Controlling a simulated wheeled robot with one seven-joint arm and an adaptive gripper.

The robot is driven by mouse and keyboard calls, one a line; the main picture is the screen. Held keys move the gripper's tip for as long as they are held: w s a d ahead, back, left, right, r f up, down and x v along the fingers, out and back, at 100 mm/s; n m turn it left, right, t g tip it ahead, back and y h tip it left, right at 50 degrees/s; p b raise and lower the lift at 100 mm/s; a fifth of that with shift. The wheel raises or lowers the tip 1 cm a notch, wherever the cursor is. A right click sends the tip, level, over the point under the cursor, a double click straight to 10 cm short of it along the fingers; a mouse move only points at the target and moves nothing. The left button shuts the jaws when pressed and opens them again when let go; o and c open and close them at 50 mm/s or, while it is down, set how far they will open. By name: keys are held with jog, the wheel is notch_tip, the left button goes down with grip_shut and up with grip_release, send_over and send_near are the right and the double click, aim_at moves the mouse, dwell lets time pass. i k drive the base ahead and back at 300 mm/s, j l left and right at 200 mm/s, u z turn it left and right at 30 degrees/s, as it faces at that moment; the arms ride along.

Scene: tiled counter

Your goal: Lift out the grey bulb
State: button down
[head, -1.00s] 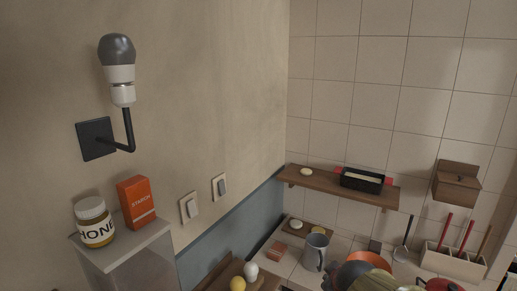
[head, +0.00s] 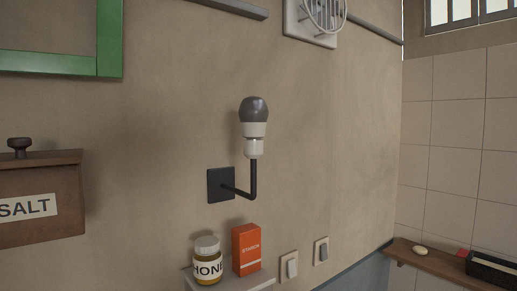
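The grey bulb (head: 254,110) stands upright, with a dark grey dome above a white lower body. It sits in a white socket (head: 254,148) on top of a black bent arm that comes out of a square black wall plate (head: 221,185). My gripper is not in the head view, and nothing touches the bulb.
Below the bulb, a honey jar (head: 207,262) and an orange starch box (head: 246,249) stand on a small ledge (head: 262,280). Light switches (head: 289,266) are to the right. A wooden salt box (head: 40,190) and green frame (head: 110,40) are left. A fan (head: 322,15) is above.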

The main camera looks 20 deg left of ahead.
aim_at(253, 111)
jog(key=u, duration=1.25)
